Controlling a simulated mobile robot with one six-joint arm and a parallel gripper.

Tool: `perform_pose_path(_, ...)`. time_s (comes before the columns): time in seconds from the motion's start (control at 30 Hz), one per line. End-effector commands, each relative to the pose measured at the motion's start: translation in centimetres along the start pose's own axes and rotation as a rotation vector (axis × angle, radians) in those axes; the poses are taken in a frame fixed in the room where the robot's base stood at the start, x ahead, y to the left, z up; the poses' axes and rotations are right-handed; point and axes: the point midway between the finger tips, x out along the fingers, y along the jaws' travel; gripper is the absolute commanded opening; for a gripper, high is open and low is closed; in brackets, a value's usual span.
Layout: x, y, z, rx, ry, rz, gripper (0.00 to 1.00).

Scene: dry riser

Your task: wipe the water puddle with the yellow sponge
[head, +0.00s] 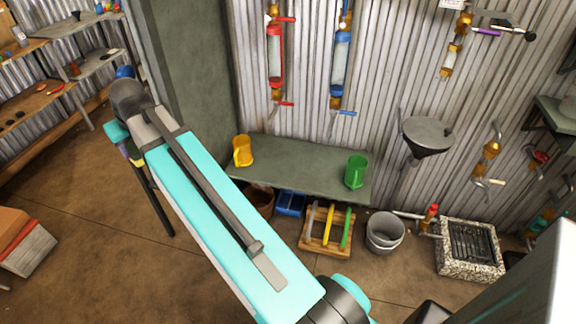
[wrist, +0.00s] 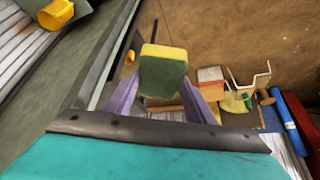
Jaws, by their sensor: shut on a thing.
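The yellow sponge (wrist: 163,70), with a dark green face, is between the two purple fingers of my gripper (wrist: 163,92) in the wrist view. My gripper is shut on it, and the sponge hangs clear with brown floor behind it. In the head view my gripper is largely hidden behind my arm at the left; a small yellow patch shows there, too small to name surely. I see no water puddle in either view.
A grey-green bench (head: 290,168) stands against the corrugated wall, with a yellow mug (head: 243,152) and a green mug (head: 356,172) on it. A bucket (head: 384,232) and a wooden rack (head: 327,230) stand on the floor. A blue roll (wrist: 284,121) lies at right in the wrist view.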

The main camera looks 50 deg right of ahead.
Motion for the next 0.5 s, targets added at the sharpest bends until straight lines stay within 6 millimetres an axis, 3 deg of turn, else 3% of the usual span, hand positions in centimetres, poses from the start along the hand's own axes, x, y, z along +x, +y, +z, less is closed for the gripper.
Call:
perform_pose_path(0.03, 1.7, 1.7, 0.3, 0.009, -0.005, 0.005, 0.32)
perform_pose_path(0.5, 10.7, 16.4, 3.6, 0.068, -0.015, 0.037, 0.32)
